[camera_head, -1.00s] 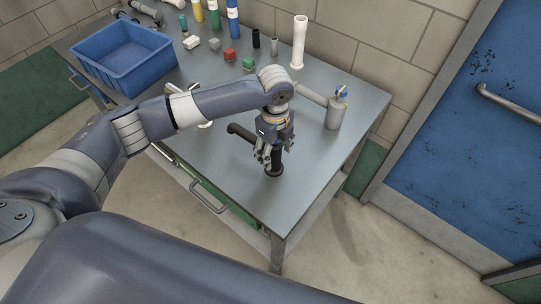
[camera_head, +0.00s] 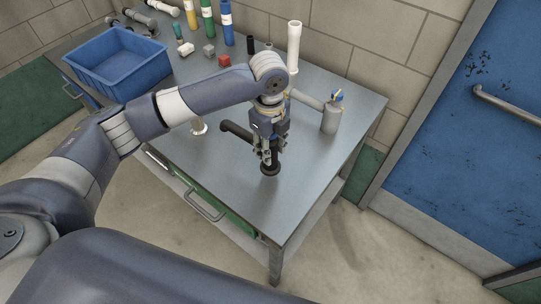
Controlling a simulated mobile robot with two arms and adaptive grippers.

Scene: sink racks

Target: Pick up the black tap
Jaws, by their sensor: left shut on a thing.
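The black tap (camera_head: 236,131) stands upright near the front of the grey metal table, its spout pointing left and its round base (camera_head: 269,169) low down. My left gripper (camera_head: 268,150) comes down on the tap from above and is shut on its upright body. The fingers hide part of that body. I cannot tell for sure whether the base touches the table top. My right gripper is not in view.
A grey metal cylinder (camera_head: 331,119) with a blue and yellow top stands right of the gripper. A white pipe (camera_head: 293,45) stands behind. A blue bin (camera_head: 118,61), small blocks and coloured bottles (camera_head: 226,22) fill the back left. The front right tabletop is clear.

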